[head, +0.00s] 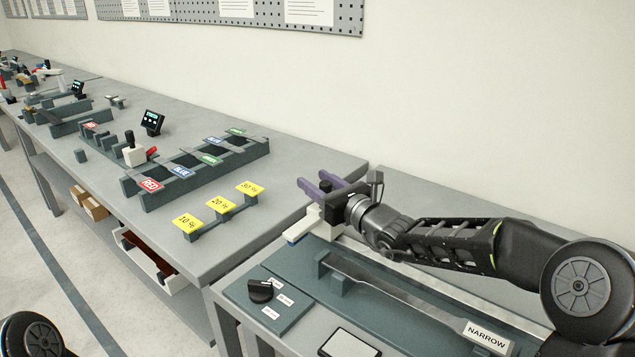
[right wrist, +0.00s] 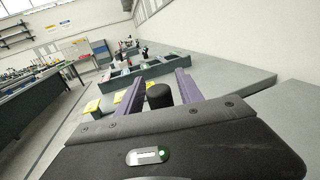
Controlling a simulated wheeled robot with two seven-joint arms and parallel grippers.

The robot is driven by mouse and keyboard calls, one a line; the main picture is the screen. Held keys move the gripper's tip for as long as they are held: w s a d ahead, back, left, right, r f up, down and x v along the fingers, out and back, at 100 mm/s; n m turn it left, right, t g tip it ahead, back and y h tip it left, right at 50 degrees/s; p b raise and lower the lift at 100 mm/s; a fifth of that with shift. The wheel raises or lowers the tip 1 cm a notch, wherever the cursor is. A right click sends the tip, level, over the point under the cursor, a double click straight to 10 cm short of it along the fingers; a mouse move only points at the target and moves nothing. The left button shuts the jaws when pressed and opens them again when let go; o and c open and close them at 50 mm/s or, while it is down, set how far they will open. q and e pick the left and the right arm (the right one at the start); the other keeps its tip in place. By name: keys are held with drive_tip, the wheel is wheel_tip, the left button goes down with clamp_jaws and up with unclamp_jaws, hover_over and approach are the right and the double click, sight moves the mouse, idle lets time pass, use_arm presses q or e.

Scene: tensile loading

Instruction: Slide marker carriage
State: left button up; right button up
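The white marker carriage (head: 310,224) sits at the far left end of the grey fixture (head: 262,318) on the near bench, with a blue-tipped piece (head: 293,237) at its left. A black knob (head: 325,186) stands up from it. My right gripper (head: 320,187) is over the carriage with its purple fingers on either side of the knob. In the right wrist view the knob (right wrist: 159,96) stands between the fingers (right wrist: 160,88), with narrow gaps beside it, so the gripper looks open. My left gripper is out of view.
A long metal specimen (head: 400,290) labelled NARROW lies along the fixture. A black dial (head: 261,290) stands near its front left. Yellow percentage plates (head: 220,204) and a dark rack (head: 200,170) with RED and BLUE labels stand on the bench beyond.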

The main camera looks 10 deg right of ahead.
clamp_jaws()
idle(1.2)
